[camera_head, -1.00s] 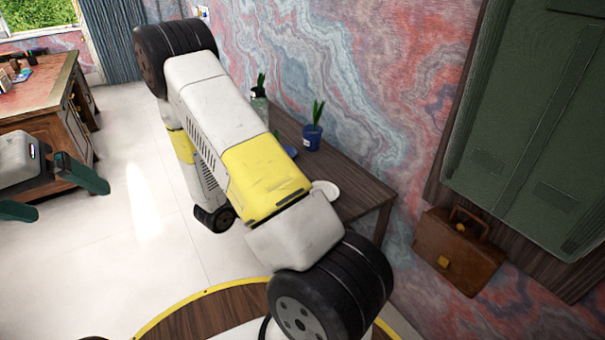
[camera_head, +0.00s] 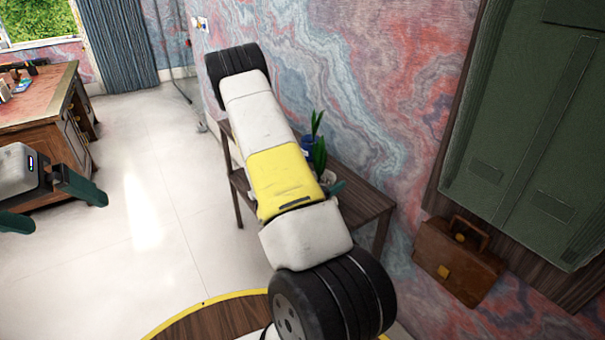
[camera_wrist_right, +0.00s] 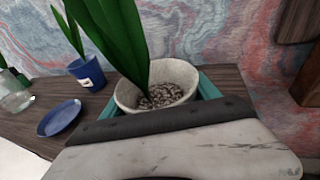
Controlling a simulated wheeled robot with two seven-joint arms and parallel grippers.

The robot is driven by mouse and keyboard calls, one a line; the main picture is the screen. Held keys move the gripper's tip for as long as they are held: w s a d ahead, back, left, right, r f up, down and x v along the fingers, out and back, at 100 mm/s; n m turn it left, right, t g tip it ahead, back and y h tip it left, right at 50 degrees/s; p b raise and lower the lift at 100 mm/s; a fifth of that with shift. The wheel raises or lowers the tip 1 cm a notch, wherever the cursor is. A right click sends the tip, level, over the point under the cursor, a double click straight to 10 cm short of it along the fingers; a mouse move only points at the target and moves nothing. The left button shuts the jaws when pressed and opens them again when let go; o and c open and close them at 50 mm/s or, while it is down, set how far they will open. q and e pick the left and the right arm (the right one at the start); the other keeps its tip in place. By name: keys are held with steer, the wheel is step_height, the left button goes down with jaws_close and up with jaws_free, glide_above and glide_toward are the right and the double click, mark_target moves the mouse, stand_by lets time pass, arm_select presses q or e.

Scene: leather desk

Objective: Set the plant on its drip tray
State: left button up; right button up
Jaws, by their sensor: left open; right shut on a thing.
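My right gripper (camera_wrist_right: 158,95) is shut on a pale stone-grey pot (camera_wrist_right: 125,95) filled with pebbles, with long green leaves (camera_wrist_right: 110,35), seen in the right wrist view. Teal fingers show on both sides of the pot. In the head view, the plant's leaf (camera_head: 319,155) and a teal fingertip (camera_head: 337,187) show beside my right arm, over the desk's near part. The pot's base and whatever lies below it are hidden; no white dish shows in either view now. A blue saucer (camera_wrist_right: 60,117) lies empty on the desk. My left gripper (camera_head: 50,205) is open and empty, far left.
A blue pot with a plant (camera_wrist_right: 86,72) stands behind the blue saucer, near the wall. A glass vase (camera_wrist_right: 15,98) is at the far left. The wooden desk (camera_head: 365,203) has bare surface toward its near end. A brown briefcase (camera_head: 455,262) is at right.

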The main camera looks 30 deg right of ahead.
steer(key=shift+f, duration=0.9)
steer(key=o, duration=1.9)
steer(key=shift+f, duration=0.2)
steer(key=shift+c, duration=0.2)
